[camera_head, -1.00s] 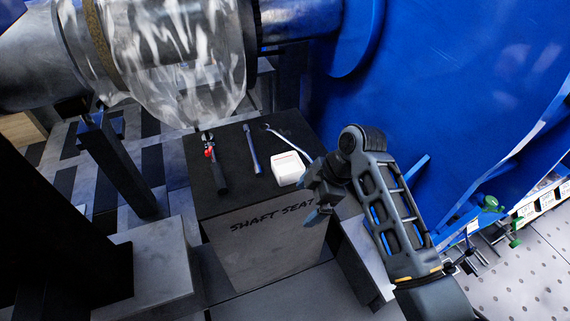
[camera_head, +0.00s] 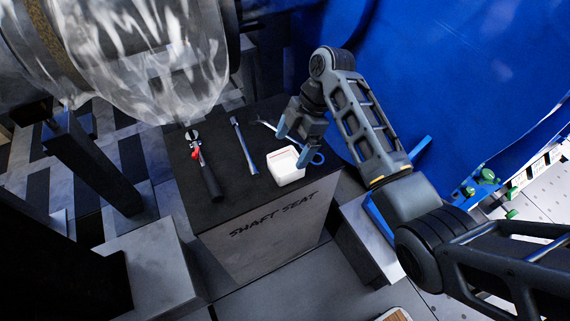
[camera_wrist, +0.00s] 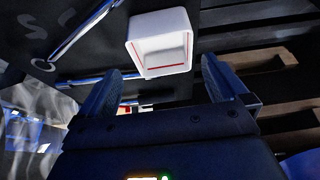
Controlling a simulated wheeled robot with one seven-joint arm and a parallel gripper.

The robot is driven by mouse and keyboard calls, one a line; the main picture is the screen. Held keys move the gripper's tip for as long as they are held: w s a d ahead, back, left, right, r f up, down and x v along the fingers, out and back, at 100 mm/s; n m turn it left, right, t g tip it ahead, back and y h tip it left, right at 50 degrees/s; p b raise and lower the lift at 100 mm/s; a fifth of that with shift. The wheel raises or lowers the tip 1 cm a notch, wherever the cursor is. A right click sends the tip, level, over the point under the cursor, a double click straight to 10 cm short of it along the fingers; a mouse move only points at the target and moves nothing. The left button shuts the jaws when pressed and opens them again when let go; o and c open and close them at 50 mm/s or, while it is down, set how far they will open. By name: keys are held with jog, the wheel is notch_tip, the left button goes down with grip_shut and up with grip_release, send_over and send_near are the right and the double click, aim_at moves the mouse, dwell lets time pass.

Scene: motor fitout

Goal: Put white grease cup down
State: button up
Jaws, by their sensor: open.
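The white grease cup (camera_head: 286,167) stands on the dark top of the shaft seat block (camera_head: 221,206), near its right front edge. It is a white box-shaped cup, and in the wrist view the cup (camera_wrist: 159,42) shows a thin red line. My gripper (camera_head: 293,147) is just behind and above the cup. In the wrist view my gripper (camera_wrist: 165,85) is open, with the cup ahead of its fingertips and nothing visible between them. I cannot tell whether a fingertip touches the cup.
A red-and-black hand tool (camera_head: 205,168) and a slim metal tool (camera_head: 245,146) lie left of the cup. A wrench-like tool (camera_head: 265,125) lies behind it, partly hidden. A large blue housing (camera_head: 440,80) stands right. A plastic-wrapped shaft (camera_head: 150,65) hangs over the back left.

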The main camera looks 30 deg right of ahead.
send_over(288, 169)
jog(key=shift+f, duration=2.1)
jog(key=c, duration=1)
jog(key=shift+r, duration=0.15)
